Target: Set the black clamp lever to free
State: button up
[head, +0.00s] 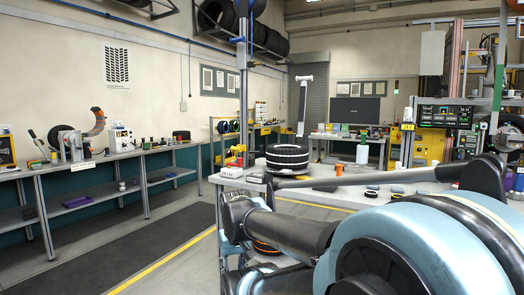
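On the long bench at the left stands a grey clamp fixture (76,148) with a dark round tyre piece (60,137) and an orange-brown curved strip (97,122). Just left of it a thin lever with a black grip (32,133) leans up and to the left. It looks like the black clamp lever, but it is small and its setting cannot be read. A white label (82,166) sits on the bench edge below the fixture. My arm fills the lower right, far from the lever. I cannot make out my gripper or its fingers.
The left bench (160,149) also carries a white machine (121,138) and small items. A dark mat (125,245) and open floor lie before it. A nearer worktable (225,181) holds a banded tyre (287,157) and stands close to my arm.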

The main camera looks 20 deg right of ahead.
aim_at(255, 152)
jog(key=i, duration=1)
